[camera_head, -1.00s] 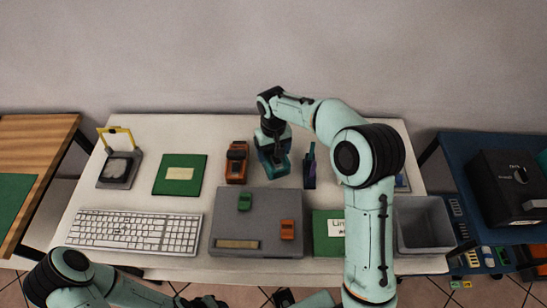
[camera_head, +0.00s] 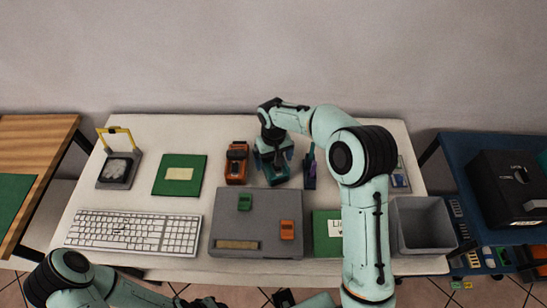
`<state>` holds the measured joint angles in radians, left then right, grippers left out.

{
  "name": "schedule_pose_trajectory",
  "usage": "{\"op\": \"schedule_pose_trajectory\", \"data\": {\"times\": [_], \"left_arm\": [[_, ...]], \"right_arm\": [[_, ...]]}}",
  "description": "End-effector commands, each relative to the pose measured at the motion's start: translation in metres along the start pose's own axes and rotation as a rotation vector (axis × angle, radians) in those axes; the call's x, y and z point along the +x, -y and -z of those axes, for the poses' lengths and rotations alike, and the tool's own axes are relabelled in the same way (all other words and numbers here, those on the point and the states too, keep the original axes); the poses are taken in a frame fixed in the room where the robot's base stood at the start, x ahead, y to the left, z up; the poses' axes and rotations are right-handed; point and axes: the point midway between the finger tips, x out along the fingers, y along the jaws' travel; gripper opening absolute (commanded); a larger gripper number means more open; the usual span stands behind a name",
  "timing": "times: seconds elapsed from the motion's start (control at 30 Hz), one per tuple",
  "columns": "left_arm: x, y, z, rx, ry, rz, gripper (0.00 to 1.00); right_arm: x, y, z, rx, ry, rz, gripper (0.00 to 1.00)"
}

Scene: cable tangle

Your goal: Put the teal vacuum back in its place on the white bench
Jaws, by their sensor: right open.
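The gripper and wrist hide much of the vacuum's top. Whether a finger touches it is unclear. My left gripper (camera_head: 205,302) is low at the bottom edge, in front of the bench, and its jaws are too small and dark to read.
In front is the grey slab (camera_head: 270,215) with small green and orange pieces. A keyboard (camera_head: 135,231), green book (camera_head: 180,174) and grey bin (camera_head: 423,225) take up other space.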

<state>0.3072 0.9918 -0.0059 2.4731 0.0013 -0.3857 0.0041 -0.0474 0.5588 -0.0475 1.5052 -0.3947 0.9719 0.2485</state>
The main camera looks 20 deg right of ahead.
Motion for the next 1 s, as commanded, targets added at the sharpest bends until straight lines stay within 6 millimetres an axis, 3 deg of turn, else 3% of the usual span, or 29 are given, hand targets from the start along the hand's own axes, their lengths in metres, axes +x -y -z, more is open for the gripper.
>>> {"op": "schedule_pose_trajectory", "data": {"times": [0.6, 1.0], "left_arm": [[-0.015, -0.007, 0.006, 0.004, -0.010, -0.003, 0.43], [-0.016, -0.008, 0.007, 0.004, -0.011, -0.004, 0.43]], "right_arm": [[-0.111, 0.000, 0.001, 0.000, -0.003, 0.001, 1.00], [-0.122, 0.000, 0.000, 0.000, -0.001, 0.000, 1.00]]}}
